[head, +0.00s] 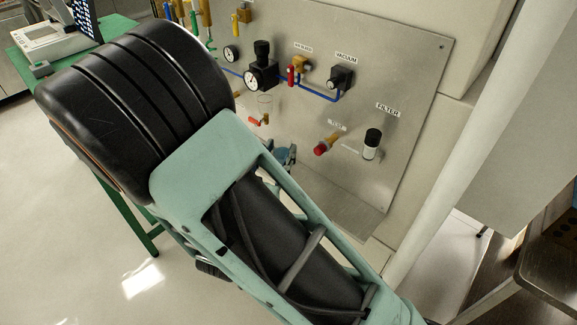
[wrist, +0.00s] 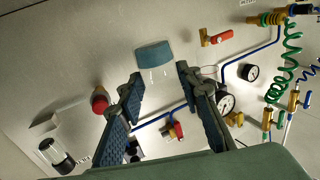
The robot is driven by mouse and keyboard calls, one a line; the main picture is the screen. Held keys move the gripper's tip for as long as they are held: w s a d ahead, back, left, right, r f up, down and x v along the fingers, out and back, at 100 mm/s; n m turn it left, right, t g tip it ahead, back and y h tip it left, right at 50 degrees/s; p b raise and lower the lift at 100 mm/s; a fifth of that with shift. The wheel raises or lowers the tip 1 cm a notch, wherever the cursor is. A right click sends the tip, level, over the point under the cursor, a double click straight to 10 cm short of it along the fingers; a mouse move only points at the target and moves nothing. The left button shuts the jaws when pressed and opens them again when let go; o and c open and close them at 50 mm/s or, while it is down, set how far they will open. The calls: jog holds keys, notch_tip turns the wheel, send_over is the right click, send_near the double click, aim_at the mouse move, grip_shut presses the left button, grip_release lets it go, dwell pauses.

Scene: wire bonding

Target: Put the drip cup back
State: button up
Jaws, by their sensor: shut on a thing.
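The drip cup (wrist: 153,56) shows in the wrist view as a teal band with a clear part, at the tips of my gripper (wrist: 158,80). My gripper is shut on it, with one blue-padded finger on each side. The cup is held in front of the grey panel. In the head view my gripper (head: 285,154) is mostly hidden behind my arm, and I cannot make out the cup clearly there. A brass valve with a red handle (wrist: 220,38) is right of the cup in the wrist view. In the head view this red handle (head: 258,121) sits below a faint clear bowl (head: 264,103).
Green coiled hose (wrist: 291,65) is at right in the wrist view. A green table (head: 112,30) stands at left.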

jog(key=w+f, duration=0.1)
jog(key=w+d+f, duration=0.1)
jog(key=f, duration=0.1)
jog(key=w+d+f, duration=0.1)
jog(key=f, duration=0.1)
jog(key=shift+d+b, duration=0.1)
jog(key=shift+b, duration=0.25)
jog(key=shift+w+d+f, duration=0.1)
jog(key=shift+f, duration=0.5)
jog(key=shift+w+d+f, duration=0.1)
jog(key=shift+f, duration=0.45)
jog(key=shift+a+f+b, duration=0.1)
jog(key=shift+f+b, duration=0.2)
jog(key=shift+f, duration=0.25)
jog(key=shift+f, duration=0.2)
jog(key=o, duration=0.9)
